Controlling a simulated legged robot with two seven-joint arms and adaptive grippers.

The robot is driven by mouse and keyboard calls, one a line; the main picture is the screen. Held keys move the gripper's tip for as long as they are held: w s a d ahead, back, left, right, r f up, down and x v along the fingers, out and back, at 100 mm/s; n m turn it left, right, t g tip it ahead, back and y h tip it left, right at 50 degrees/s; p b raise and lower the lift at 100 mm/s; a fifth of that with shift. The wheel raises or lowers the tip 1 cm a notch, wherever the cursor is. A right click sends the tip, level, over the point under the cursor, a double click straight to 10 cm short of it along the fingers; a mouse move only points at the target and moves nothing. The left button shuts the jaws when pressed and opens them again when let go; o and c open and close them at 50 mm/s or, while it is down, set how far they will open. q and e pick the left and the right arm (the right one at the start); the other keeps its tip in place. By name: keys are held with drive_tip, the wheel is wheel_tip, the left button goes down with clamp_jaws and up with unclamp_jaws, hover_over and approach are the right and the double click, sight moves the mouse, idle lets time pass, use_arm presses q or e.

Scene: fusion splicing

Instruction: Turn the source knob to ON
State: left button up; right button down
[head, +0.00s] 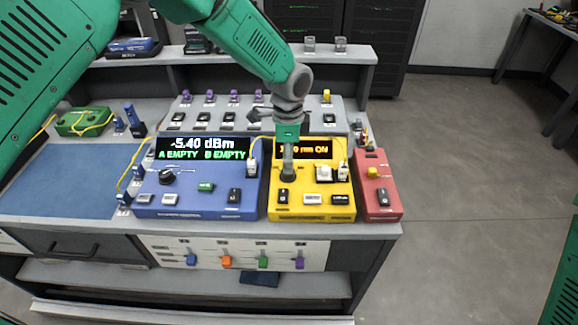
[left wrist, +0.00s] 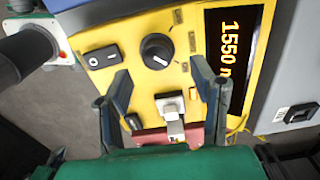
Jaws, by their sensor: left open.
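The yellow source box (head: 312,205) stands on the bench between a blue box and a red box. Its display (head: 318,148) is partly hidden by my left arm; the visible part ends in "nm ON". In the left wrist view the display (left wrist: 232,62) reads "1550 n", cut off at its end. The round black knob (left wrist: 157,51) with a white pointer line sits on the yellow face, with small labels beside it. My left gripper (left wrist: 161,80) is open, its fingers on either side of the knob area; contact cannot be told. In the head view my left gripper (head: 288,168) hides part of the box.
The blue meter box (head: 205,205) shows "-5.40 dBm", "A EMPTY B EMPTY". The red box (head: 378,195) stands close on the right. A blue mat (head: 60,185) lies at left.

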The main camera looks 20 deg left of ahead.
use_arm(q)
wheel_tip(320, 180, up, 8)
drive_tip(key=shift+f, duration=0.25)
idle(0.4)
